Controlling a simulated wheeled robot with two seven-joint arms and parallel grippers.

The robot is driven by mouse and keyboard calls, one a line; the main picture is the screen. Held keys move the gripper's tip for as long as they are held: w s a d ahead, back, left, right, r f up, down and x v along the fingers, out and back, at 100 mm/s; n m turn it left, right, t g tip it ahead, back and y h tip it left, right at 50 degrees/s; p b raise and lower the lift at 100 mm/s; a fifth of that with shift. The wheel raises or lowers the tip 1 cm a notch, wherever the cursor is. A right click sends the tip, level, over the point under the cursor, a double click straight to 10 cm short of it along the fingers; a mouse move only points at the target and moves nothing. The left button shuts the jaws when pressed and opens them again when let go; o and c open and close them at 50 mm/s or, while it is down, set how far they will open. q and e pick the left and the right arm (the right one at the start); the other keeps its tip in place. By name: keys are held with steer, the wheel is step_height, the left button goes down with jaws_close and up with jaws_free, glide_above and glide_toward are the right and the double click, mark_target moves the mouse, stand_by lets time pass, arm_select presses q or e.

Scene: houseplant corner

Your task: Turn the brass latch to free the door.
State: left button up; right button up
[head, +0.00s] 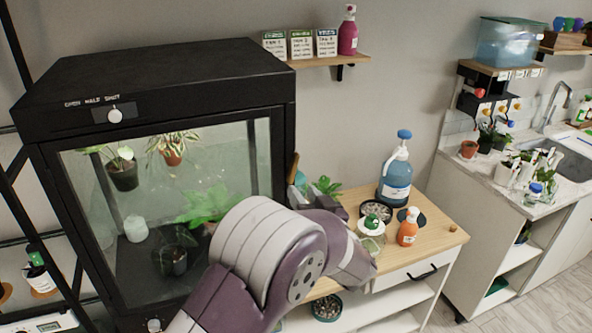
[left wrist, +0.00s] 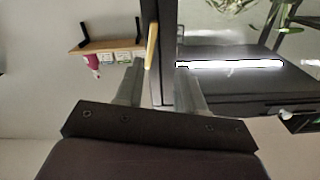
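The brass latch (head: 294,168) is a slim bar at the right edge of the glass-fronted cabinet door (head: 235,165). It stands nearly upright, and its lower part is hidden in the head view. In the left wrist view the latch (left wrist: 152,46) shows between the two grey fingers of my left gripper (left wrist: 160,75). The fingers are apart, with a visible gap on the right side of the latch. In the head view my purple and grey left arm hides most of the left gripper (head: 299,184). The door looks closed. My right gripper is not in view.
The black cabinet (head: 180,75) holds several plants behind its glass. A small wall shelf (head: 330,61) hangs above. A sink counter stands at right.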

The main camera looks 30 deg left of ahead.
mark_target(295, 171)
arm_select(q)
steer(key=x, duration=0.3)
steer(key=p+x, duration=0.1)
steer(key=x, duration=0.2)
steer(key=p+x, duration=0.1)
steer(key=x, duration=0.2)
steer(key=shift+w+d, duration=0.3)
steer(key=shift+w, duration=0.1)
steer(key=shift+w+d, duration=0.15)
steer(key=shift+d, duration=0.2)
steer(key=shift+c, duration=0.6)
steer(key=shift+d, duration=0.1)
steer(key=c, duration=0.5)
jaws_close()
steer(key=shift+f, duration=0.15)
steer(key=n+b, duration=0.2)
steer(key=b, duration=0.1)
steer(key=shift+f, duration=0.15)
steer(key=shift+n, duration=0.4)
steer(key=shift+r, duration=0.35)
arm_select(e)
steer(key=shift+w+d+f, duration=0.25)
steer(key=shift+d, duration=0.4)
